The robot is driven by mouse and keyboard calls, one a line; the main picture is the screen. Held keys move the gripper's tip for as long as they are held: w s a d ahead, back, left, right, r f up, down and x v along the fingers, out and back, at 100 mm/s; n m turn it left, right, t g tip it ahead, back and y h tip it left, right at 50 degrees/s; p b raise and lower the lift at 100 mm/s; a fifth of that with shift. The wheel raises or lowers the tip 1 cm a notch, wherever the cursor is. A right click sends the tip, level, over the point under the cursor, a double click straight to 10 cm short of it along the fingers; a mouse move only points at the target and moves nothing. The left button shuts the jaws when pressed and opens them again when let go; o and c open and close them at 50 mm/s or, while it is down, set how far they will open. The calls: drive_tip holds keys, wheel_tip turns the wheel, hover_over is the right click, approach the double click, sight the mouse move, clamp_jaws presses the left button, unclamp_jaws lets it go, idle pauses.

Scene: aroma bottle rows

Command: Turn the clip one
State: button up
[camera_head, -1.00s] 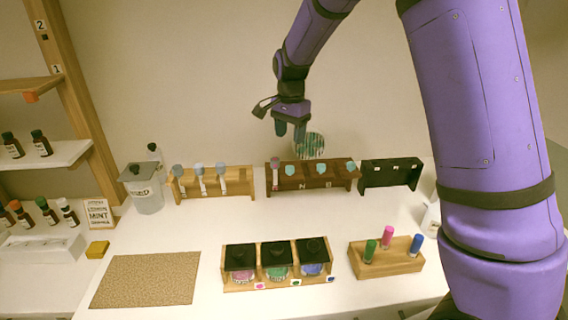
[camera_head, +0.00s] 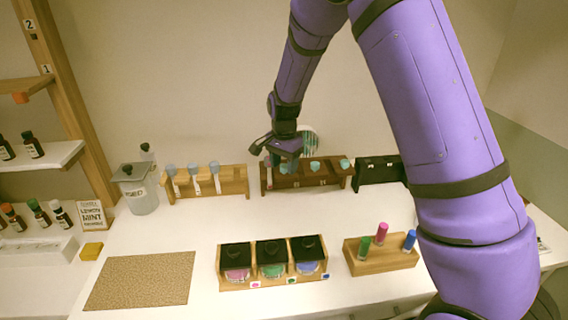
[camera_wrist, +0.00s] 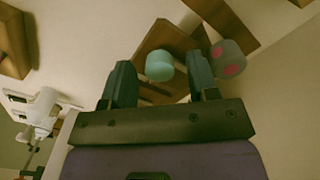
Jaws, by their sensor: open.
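My gripper (camera_head: 288,167) is open over the left half of a dark wooden rack (camera_head: 268,187) at the back of the table. In the wrist view a teal round-topped piece (camera_wrist: 160,65) shows between the two open fingers; I cannot tell how deep between them it is. A grey piece with pink dots (camera_wrist: 228,58) stands just right of the fingers. Two more teal-topped pieces, a middle one (camera_head: 315,166) and a right one (camera_head: 345,164), stand in the same rack. I cannot tell from the frames which piece is the clip.
A light wooden rack (camera_head: 240,190) with blue-topped pieces stands to the left, a black rack (camera_head: 372,184) to the right. In front are a three-jar holder (camera_head: 227,285) and a wooden block (camera_head: 385,264) with coloured vials. A cork mat (camera_head: 143,280) lies front left. The table middle is clear.

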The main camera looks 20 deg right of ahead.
drive_tip(key=c, duration=0.9)
drive_tip(key=n, duration=0.4)
drive_tip(key=shift+n, duration=0.4)
drive_tip(key=n, duration=0.4)
drive_tip(key=shift+n, duration=0.3)
drive_tip(key=n, duration=0.4)
drive_tip(key=shift+n, duration=2.3)
